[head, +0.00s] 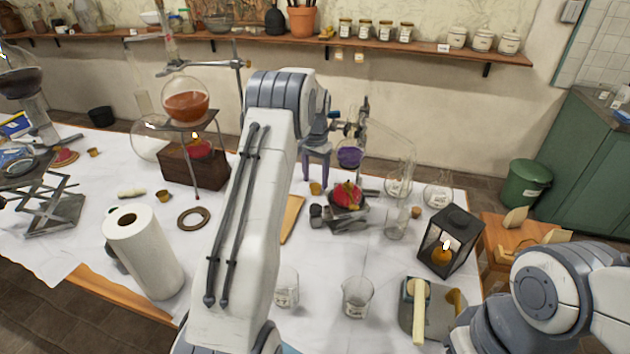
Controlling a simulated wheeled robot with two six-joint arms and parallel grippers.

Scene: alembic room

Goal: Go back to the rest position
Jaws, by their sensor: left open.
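My left arm rises through the middle of the head view, over the table. Its elbow is high, and the forearm points away towards the back of the table. My left gripper (349,117) is small and partly hidden behind the arm, near the glassware with purple liquid; it is open, and I see nothing held in it. I cannot tell how far it is from that glassware. My right arm shows at the lower right corner, but its gripper is not in view.
A white-clothed table (245,305) holds a paper roll (143,250), a flask of orange liquid (186,101) on a stand, two beakers (357,298), a purple flask (349,157) and a lantern (450,240). The lantern stands close to my right arm. A shelf of jars (400,53) runs along the wall.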

